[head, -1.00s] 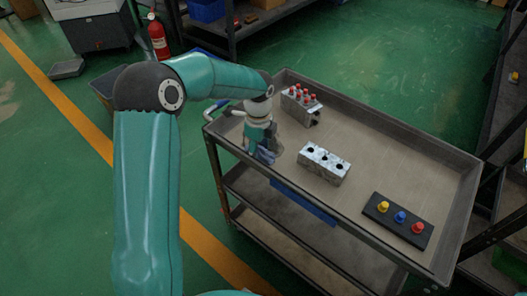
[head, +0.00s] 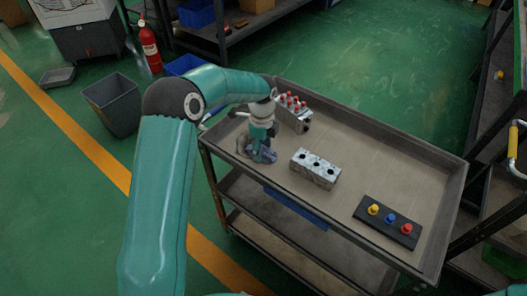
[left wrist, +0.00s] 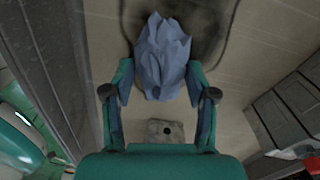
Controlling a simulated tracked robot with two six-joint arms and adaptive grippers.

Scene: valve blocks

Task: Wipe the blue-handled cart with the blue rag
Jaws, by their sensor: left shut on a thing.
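The cart's grey top tray (head: 400,160) spans the middle of the head view, and its blue handle at the left end is mostly hidden behind my left arm. My left gripper (head: 262,147) points down over the tray's left part, shut on the crumpled blue rag (head: 264,156). In the left wrist view the rag (left wrist: 162,55) bunches out between the fingertips of the left gripper (left wrist: 160,92), low over the tray. A dark smudge (left wrist: 212,22) shows on the tray beside the rag. I cannot tell if the rag presses on it. My right gripper is not in view.
On the tray stand a block with red-topped valves (head: 293,112), a block with dark holes (head: 315,168) and a black plate with coloured knobs (head: 388,221). A yellow handle (head: 513,140) is at the right edge. A grey bin (head: 113,104) stands on the floor left.

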